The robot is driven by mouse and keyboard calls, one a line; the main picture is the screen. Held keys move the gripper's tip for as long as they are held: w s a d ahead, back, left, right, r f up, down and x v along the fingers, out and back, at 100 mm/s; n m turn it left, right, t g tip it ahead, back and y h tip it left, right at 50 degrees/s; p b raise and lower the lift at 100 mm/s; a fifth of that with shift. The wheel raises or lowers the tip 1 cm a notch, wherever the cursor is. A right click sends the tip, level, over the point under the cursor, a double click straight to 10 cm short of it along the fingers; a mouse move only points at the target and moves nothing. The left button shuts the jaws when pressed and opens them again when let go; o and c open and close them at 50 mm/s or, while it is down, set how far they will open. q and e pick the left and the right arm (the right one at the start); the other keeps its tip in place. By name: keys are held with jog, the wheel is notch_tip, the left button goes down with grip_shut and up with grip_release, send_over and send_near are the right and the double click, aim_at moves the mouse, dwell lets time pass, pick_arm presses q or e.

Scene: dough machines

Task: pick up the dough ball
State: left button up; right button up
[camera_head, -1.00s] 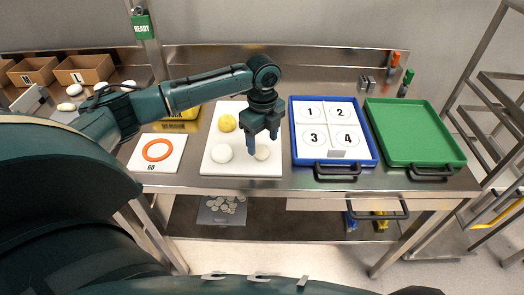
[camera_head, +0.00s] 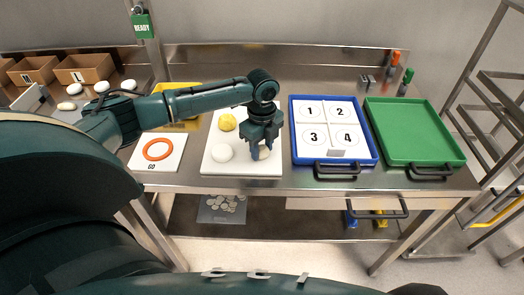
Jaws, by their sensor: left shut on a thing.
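A white board (camera_head: 214,167) on the steel table carries the dough balls. A white dough ball (camera_head: 221,152) lies at its front left and a yellow dough ball (camera_head: 227,122) lies behind it. My left gripper (camera_head: 262,152) points down over the right part of the board. It is shut on a pale dough ball (camera_head: 263,154) there, which is mostly hidden between the fingers. I cannot tell whether that ball still touches the board. My right gripper is not in view.
A blue tray (camera_head: 293,147) with numbered squares stands right of the board, and a green tray (camera_head: 413,133) beyond it. A card with an orange ring (camera_head: 158,138) marked GO lies to the left. A yellow container (camera_head: 178,90) stands behind my arm.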

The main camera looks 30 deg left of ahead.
pick_arm(q)
jog(key=shift+c, duration=0.8)
jog(key=shift+r, duration=0.15)
